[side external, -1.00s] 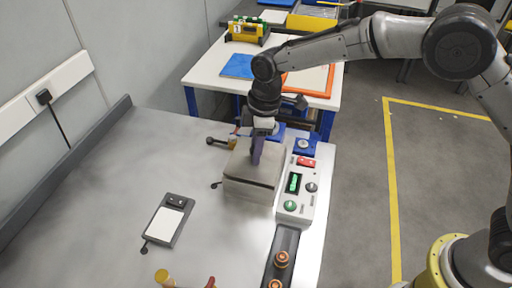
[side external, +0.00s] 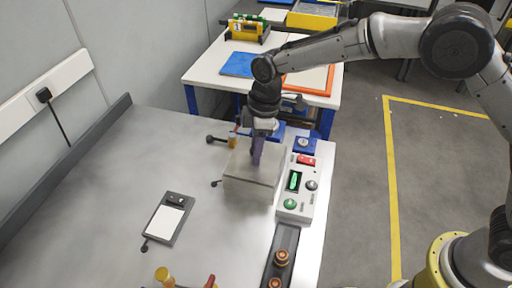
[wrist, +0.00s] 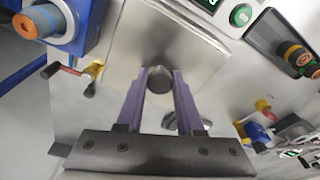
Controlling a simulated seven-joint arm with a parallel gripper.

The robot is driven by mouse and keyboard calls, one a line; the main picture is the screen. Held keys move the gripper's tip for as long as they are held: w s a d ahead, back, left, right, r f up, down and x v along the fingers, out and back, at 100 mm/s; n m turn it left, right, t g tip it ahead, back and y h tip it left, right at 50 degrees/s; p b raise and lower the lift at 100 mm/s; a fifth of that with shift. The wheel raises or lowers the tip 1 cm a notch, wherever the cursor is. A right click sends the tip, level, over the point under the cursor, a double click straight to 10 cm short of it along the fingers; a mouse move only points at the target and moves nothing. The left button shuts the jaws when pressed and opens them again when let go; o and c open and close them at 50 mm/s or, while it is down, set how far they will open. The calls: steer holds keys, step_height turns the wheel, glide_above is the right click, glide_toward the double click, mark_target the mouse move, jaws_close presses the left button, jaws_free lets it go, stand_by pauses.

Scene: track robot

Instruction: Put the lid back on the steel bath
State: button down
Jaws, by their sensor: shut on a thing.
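The steel bath (side external: 248,192) is a box on the grey bench, left of the control panel. Its flat steel lid (side external: 270,163) lies over the top and looks level, with its edges close to the bath's rim. I cannot tell whether it touches all round. My gripper (side external: 256,163) points down over the middle of the lid. In the wrist view, the purple fingers of my gripper (wrist: 160,74) are shut on the lid's round dark knob (wrist: 160,82), one on each side. The lid (wrist: 150,35) fills the upper middle there. The bath's inside is hidden.
The control panel (side external: 297,190) with its green display stands close on the right. A dark tray (side external: 282,255) with copper-coloured parts lies in front of it. A clipboard-like pad (side external: 168,220) lies to the left. A black-knobbed handle (side external: 212,139) sticks out behind the bath.

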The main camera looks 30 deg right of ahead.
stand_by(0.3)
steer(key=shift+c, duration=2.3)
jaws_free()
steer(key=o, duration=0.5)
steer(key=shift+c, duration=0.2)
steer(key=shift+r, duration=3.5)
